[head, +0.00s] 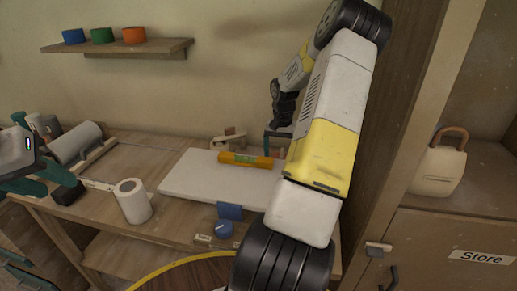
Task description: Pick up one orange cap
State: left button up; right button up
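An orange cap (134,35) sits on the wall shelf (120,47), at the right of a green cap (102,35) and a blue cap (73,36). My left gripper (48,182) is at the left edge, above the bench's left end. Its teal fingers look apart with nothing seen between them, and it is well below the shelf. My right gripper (277,142) is above the back of the bench, right of and below the shelf, far from the orange cap. My own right arm partly hides it, so its opening is unclear.
The bench holds a white board (205,178) with a yellow-orange level (247,160), a white roll (132,201), a grey cylinder (76,142) and a blue round item (224,229). A cabinet marked "Store" (482,257) with a cream handled container (439,170) stands right. Space before the shelf is clear.

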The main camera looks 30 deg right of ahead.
jog(key=c, duration=1.6)
